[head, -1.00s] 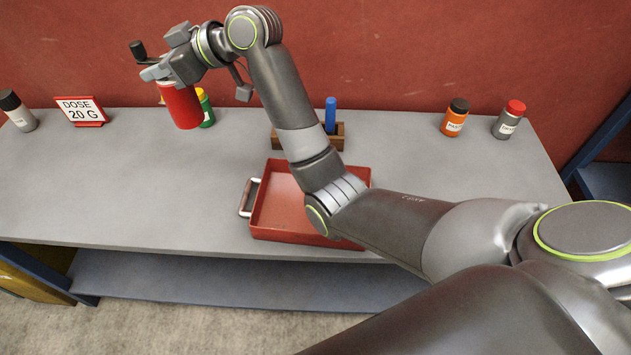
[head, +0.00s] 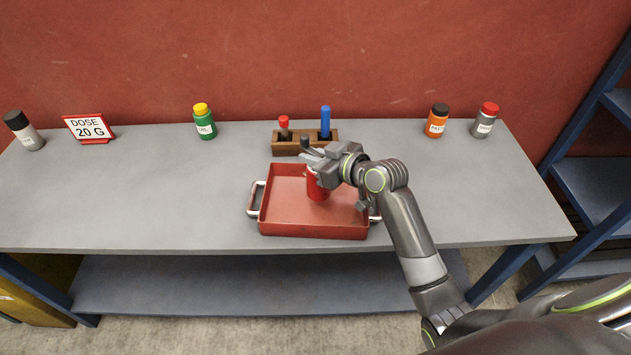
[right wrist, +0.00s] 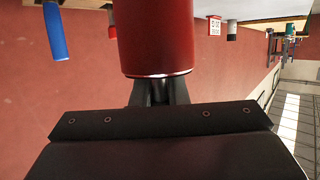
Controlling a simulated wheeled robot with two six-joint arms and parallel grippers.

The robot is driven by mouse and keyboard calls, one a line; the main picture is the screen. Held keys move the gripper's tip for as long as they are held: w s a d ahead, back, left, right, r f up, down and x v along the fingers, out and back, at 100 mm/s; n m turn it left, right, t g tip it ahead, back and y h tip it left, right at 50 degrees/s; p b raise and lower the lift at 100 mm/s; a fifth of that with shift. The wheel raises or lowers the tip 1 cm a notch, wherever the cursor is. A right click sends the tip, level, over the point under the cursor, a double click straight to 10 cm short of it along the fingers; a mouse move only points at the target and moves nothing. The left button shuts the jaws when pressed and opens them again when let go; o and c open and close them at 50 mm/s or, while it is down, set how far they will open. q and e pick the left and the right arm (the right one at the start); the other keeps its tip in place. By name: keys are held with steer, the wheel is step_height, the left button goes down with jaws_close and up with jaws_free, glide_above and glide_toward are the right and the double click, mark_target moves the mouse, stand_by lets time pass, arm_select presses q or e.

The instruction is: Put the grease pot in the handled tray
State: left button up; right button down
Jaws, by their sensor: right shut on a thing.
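The grease pot is a red cylinder (head: 317,187), held upright over the inside of the handled tray. It also shows large in the right wrist view (right wrist: 155,40). My right gripper (head: 316,164) is shut on it near its top. The handled tray (head: 312,229) is red and shallow, with metal handles on its left and right sides, and stands at the front middle of the bench. I cannot tell whether the pot's base touches the tray floor. My left gripper is not in view.
A wooden holder (head: 285,149) with red and blue items stands just behind the tray. A green bottle (head: 205,127), an orange bottle (head: 436,124), a grey red-capped bottle (head: 484,123), a dose sign (head: 90,129) and a black-capped bottle (head: 28,136) line the back.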

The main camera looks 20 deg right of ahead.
steer(key=shift+f, duration=2.65)
steer(key=shift+f, duration=0.1)
steer(key=shift+f, duration=0.15)
steer(key=c, duration=1.4)
jaws_free()
steer(key=shift+c, duration=0.2)
steer(key=shift+r, duration=0.2)
steer(key=shift+s+r, duration=0.1)
steer(key=shift+s, duration=0.05)
steer(key=b+v, duration=0.1)
steer(key=v, duration=1)
steer(key=shift+s+d, duration=0.2)
steer(key=shift+s, duration=0.1)
